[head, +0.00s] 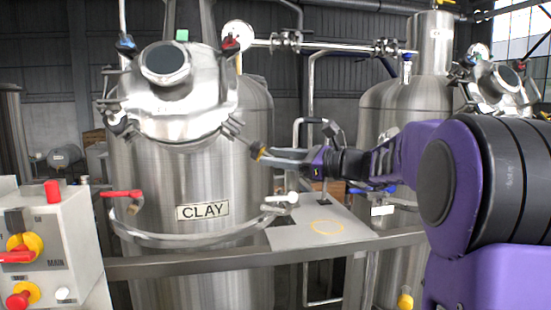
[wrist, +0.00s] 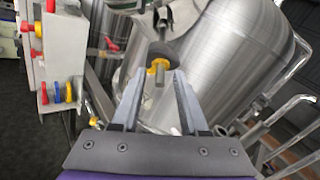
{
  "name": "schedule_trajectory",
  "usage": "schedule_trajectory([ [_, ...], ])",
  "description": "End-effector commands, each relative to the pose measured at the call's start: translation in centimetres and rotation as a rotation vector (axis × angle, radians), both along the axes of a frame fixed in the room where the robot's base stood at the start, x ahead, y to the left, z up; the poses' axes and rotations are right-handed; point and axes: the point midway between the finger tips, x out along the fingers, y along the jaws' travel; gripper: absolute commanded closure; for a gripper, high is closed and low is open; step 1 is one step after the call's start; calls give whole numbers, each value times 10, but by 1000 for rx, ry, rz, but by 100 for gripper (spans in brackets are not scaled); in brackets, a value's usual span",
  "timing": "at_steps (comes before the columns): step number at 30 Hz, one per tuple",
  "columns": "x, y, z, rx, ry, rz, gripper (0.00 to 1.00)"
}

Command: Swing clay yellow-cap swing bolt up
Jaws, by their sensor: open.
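The clay tank (head: 190,185) is a steel vessel labelled CLAY. Its yellow-cap swing bolt (head: 257,150) sticks out from the lower right of the lid (head: 180,100), slanting down to the right. My gripper (head: 271,155) reaches in from the right, its fingertips at the yellow cap. In the wrist view the yellow cap (wrist: 160,64) shows between the tips of my two open fingers (wrist: 158,80). I cannot tell whether either finger touches it.
A grey control box (head: 50,240) with red and yellow switches stands at the left. A steel rail (head: 170,264) runs in front of the tank. A red-handled valve (head: 122,194) and a white-handled valve (head: 285,198) project near it. A second tank (head: 400,105) stands at the right.

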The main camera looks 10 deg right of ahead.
Motion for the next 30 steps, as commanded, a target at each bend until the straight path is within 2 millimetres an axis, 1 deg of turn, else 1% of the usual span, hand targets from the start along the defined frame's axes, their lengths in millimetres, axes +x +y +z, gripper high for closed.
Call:
schedule_trajectory([
  [9, 2, 2, 0, 0, 0, 0, 56],
  [11, 2, 2, 0, 0, 0, 0, 67],
  [15, 2, 2, 0, 0, 0, 0, 92],
  [16, 2, 2, 0, 0, 0, 0, 98],
  [17, 2, 2, 0, 0, 0, 0, 100],
  [30, 2, 2, 0, 0, 0, 0, 100],
])
